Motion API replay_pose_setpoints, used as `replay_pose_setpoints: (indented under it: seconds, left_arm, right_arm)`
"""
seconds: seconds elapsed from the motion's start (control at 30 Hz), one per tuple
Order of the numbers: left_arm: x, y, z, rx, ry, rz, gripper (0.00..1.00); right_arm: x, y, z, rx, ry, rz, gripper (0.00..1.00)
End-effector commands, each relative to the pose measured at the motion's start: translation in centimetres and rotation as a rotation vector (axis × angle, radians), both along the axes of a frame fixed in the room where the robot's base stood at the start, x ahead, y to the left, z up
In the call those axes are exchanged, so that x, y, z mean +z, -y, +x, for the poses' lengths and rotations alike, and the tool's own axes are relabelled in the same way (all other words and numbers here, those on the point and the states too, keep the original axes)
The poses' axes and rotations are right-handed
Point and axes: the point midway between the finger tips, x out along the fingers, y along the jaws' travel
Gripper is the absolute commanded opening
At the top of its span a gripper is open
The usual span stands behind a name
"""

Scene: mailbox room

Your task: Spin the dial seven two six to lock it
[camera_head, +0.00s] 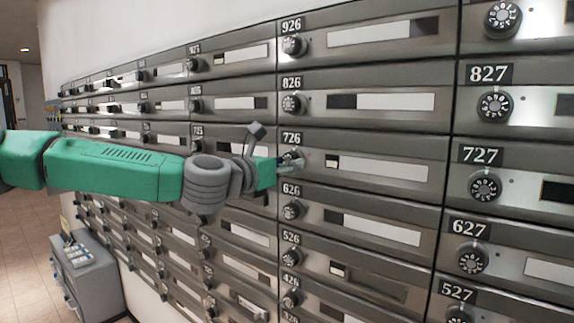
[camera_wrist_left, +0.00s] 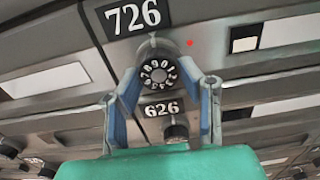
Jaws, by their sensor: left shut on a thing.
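The mailbox labelled 726 (camera_head: 380,170) is in the middle of the head view, and its number plate (camera_wrist_left: 137,15) is at the top of the wrist view. Its round black-and-silver number dial (camera_wrist_left: 157,73) sits below the plate, with a small red light (camera_wrist_left: 190,43) to its upper right. My left gripper (camera_head: 287,162) reaches in from the left and is shut on this dial, with one blue-padded finger on each side in the wrist view. In the head view the gripper hides most of the dial. My right gripper is not in view.
Mailboxes with similar dials surround it. The 626 dial (camera_head: 291,210) is just below, the 826 dial (camera_head: 293,104) above, and the 727 dial (camera_head: 485,187) to the right. A grey cabinet (camera_head: 85,280) stands at lower left on the tiled floor.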

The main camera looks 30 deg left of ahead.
Motion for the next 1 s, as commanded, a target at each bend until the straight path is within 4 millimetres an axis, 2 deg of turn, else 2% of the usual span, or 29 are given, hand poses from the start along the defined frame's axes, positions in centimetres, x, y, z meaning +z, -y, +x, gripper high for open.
replay_pose_setpoints:
  seconds: [0.67, 1.0]
  left_arm:
    - [0.4, -0.47, 0.07, 0.013, 0.013, 0.041, 0.04]
    - [0.49, -0.52, 0.07, 0.014, 0.03, 0.225, 0.04]
  right_arm:
    - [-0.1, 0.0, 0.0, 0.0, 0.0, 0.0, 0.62]
    - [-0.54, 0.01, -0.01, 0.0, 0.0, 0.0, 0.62]
